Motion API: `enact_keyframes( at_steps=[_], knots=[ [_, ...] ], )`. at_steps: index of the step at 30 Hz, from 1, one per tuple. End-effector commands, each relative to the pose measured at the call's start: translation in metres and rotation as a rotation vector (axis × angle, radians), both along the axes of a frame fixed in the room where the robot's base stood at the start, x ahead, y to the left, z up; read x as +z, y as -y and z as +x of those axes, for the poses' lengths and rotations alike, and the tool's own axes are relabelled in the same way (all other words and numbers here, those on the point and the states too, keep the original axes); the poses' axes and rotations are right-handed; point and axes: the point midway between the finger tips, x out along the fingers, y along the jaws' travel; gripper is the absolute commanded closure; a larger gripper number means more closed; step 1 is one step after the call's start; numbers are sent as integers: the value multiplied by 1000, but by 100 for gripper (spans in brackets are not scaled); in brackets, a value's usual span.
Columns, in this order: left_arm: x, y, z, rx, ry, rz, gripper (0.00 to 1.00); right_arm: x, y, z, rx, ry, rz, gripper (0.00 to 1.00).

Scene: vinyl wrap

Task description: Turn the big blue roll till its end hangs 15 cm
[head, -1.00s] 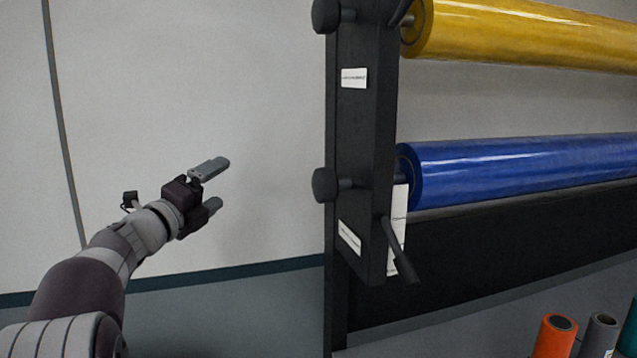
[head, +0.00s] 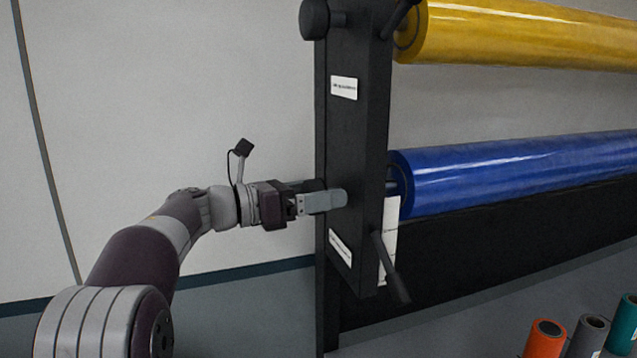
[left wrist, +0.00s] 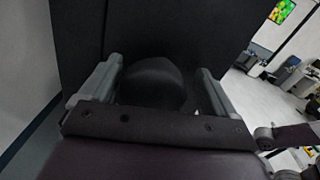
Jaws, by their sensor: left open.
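The big blue roll (head: 510,172) lies across the black rack at the lower level, to the right of the post. Its black round knob (left wrist: 152,84) sits between the two fingers of my open left gripper (left wrist: 158,88) in the left wrist view. In the head view the left gripper (head: 322,196) is at the post's left side and hides most of the knob. I cannot tell whether the fingers touch the knob. A white strip (head: 389,240) hangs just under the near end of the roll. My right gripper is not in view.
The rack's black post (head: 355,130) stands beside the gripper, with a dark lever (head: 391,268) low on it. A yellow roll (head: 520,35) lies above, with its own knob (head: 314,18). Small orange (head: 545,340), grey (head: 588,335) and teal (head: 624,325) rolls stand at lower right.

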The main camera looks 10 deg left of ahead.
Motion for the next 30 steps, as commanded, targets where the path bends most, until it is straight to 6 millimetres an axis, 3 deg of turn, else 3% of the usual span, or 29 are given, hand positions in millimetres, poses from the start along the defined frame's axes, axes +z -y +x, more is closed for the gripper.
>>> enact_keyframes(
  at_steps=[8, 12, 13, 30],
  knots=[
    [-2, 2, 2, 1, -2, 0, 10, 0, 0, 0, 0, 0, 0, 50],
    [-1, 2, 2, 1, -1, 0, 56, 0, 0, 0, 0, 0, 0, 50],
    [-1, 1, 2, 2, -1, 0, 63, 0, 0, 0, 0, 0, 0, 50],
    [1, 1, 2, 3, -85, -61, 63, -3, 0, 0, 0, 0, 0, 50]
  ],
)
